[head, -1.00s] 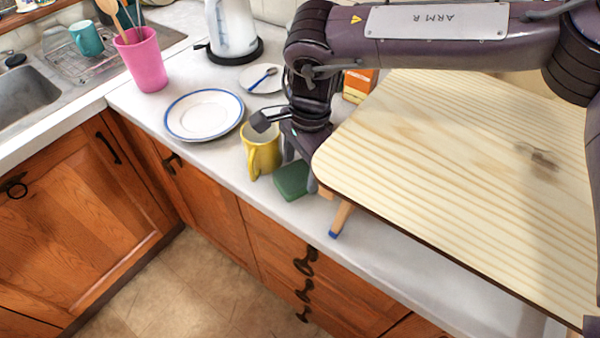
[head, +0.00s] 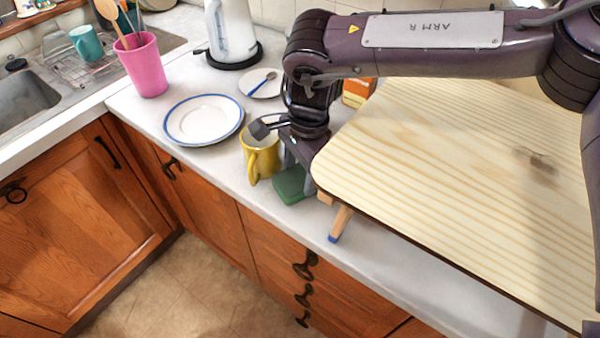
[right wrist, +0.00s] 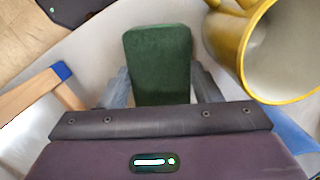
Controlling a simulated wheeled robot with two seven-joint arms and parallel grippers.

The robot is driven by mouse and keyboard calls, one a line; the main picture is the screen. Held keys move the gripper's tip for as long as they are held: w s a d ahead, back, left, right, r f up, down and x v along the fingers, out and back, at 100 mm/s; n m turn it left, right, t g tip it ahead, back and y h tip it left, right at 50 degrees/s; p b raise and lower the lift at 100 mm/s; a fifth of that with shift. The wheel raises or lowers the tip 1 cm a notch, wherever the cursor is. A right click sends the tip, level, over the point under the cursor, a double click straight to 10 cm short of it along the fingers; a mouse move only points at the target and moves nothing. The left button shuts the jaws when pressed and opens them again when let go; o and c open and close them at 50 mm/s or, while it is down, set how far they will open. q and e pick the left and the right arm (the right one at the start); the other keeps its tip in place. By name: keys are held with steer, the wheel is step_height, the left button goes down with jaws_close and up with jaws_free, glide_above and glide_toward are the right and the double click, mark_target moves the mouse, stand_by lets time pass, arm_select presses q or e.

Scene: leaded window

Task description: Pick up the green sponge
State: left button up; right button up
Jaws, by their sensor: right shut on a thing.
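The green sponge (head: 289,184) lies on the counter near its front edge, between the yellow mug and the wooden board. In the right wrist view the sponge (right wrist: 158,62) stands out between the two fingers of my right gripper (right wrist: 158,88). In the head view my right gripper (head: 296,170) reaches down onto the sponge and is shut on it; the fingers are partly hidden by the wrist. I cannot tell any gap between sponge and counter. My left gripper is not in view.
The yellow mug (head: 258,155) stands close beside the gripper, and also shows in the right wrist view (right wrist: 243,50). A wooden board (head: 450,170) on legs (head: 341,222) is just to the right. A blue-rimmed plate (head: 203,118) and a pink cup (head: 141,65) stand left.

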mark_target(300, 176)
step_height(300, 176, up, 20)
steer(key=shift+f+p, duration=0.15)
steer(key=shift+p, duration=0.25)
